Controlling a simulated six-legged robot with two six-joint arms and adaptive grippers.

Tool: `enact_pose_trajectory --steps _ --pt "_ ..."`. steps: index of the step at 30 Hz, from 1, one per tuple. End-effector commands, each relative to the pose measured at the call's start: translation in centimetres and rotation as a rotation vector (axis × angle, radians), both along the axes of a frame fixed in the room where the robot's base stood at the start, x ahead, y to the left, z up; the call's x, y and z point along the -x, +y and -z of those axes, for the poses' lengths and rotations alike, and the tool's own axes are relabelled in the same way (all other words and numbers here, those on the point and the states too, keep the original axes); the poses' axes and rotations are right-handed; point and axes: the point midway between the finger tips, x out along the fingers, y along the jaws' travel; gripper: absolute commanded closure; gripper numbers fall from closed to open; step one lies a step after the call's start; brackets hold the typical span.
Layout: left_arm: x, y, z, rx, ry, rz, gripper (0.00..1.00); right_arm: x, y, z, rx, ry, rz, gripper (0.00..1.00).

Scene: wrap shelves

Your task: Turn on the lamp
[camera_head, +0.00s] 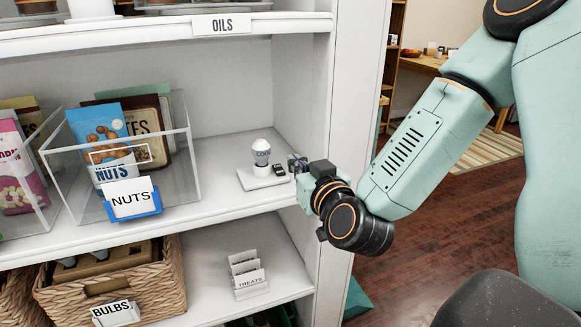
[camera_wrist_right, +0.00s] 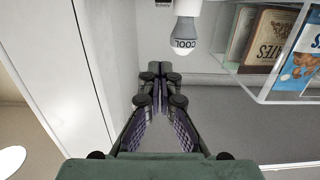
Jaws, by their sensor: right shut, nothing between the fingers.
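The lamp is a white bulb (camera_head: 261,152) marked COOL on a flat white base (camera_head: 262,181), standing on the middle shelf. A small black switch (camera_head: 279,169) sits on the right part of the base. No glow shows from the bulb. In the right wrist view the bulb (camera_wrist_right: 184,38) hangs upside down at the top, with the dark switch (camera_wrist_right: 164,3) at the top edge. My right gripper (camera_head: 296,163) is just right of the switch; its fingers (camera_wrist_right: 160,72) are together and empty. Contact with the switch cannot be told. My left gripper is out of view.
A clear bin (camera_head: 180,175) labelled NUTS stands left of the lamp. The shelf's right side wall (camera_head: 301,90) is close to my right gripper. Below are a wicker basket (camera_head: 165,290) labelled BULBS and a TREATS sign holder (camera_head: 247,272). Bare shelf lies between bin and lamp.

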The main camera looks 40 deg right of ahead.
Motion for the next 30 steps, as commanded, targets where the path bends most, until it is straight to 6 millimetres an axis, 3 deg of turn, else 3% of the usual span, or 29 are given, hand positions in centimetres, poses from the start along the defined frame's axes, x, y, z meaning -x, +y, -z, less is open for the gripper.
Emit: enact_pose_trajectory --steps 3,15,21,30 --pt "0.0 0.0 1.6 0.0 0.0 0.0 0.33 -1.5 -0.2 0.4 0.004 -0.004 0.0 1.0" --pt "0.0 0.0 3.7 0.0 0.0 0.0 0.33 -8.7 -1.8 1.0 0.005 -0.002 0.001 1.0" --pt "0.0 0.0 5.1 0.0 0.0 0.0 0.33 -9.1 -1.9 3.7 0.001 0.001 -0.001 1.0" --pt "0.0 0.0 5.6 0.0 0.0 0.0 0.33 -9.2 -1.9 4.8 -0.001 0.001 -0.001 1.0"
